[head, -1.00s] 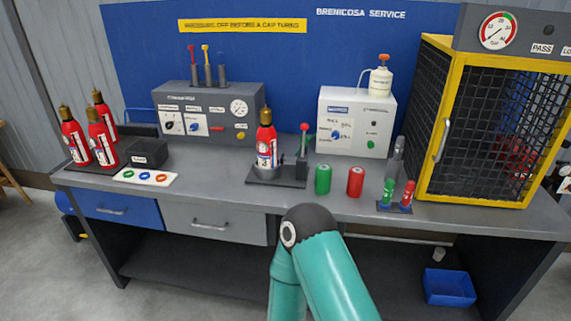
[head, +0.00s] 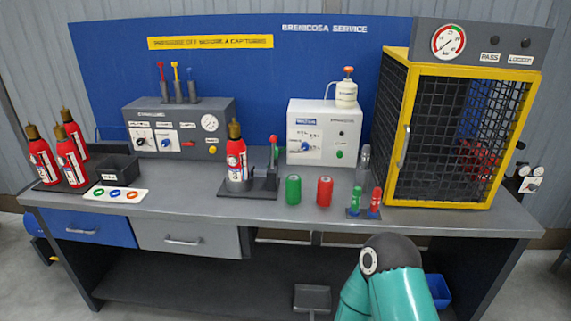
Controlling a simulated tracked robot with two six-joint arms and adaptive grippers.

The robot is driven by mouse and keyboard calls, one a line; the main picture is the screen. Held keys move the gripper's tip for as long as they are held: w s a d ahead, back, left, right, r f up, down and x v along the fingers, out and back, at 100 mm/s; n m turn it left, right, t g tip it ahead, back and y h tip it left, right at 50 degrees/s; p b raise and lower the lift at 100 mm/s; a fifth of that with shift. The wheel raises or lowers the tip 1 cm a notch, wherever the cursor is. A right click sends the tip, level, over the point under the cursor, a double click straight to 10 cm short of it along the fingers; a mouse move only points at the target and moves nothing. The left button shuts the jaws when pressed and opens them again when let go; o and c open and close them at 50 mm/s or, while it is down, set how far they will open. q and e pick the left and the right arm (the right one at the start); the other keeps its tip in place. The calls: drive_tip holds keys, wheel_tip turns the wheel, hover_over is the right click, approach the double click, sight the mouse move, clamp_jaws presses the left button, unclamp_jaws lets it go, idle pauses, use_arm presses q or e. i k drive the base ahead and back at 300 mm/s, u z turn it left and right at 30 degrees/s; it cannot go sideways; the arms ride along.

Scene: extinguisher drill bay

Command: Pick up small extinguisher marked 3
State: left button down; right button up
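A small red extinguisher (head: 236,160) with a brass-coloured top stands upright in a dark stand at the middle of the bench. Its lower label seems to read 3. Three more red extinguishers stand together at the bench's left end: a front one (head: 71,160), a left one (head: 42,157) and a rear one (head: 74,134). Their numbers are too small to read. Neither gripper is in view. Only a teal link and dark joint of one of my arms show at the lower right, in front of the bench.
A green cylinder (head: 293,190) and a red cylinder (head: 325,191) stand right of the dark stand (head: 263,184). A yellow-framed mesh cage (head: 459,206) fills the right end. A black bin (head: 118,168) and a ring tray (head: 97,197) lie at left. The bench's front strip is mostly clear.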

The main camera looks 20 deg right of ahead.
sight(237, 152)
drive_tip(key=z, duration=0.5)
drive_tip(key=i, duration=1)
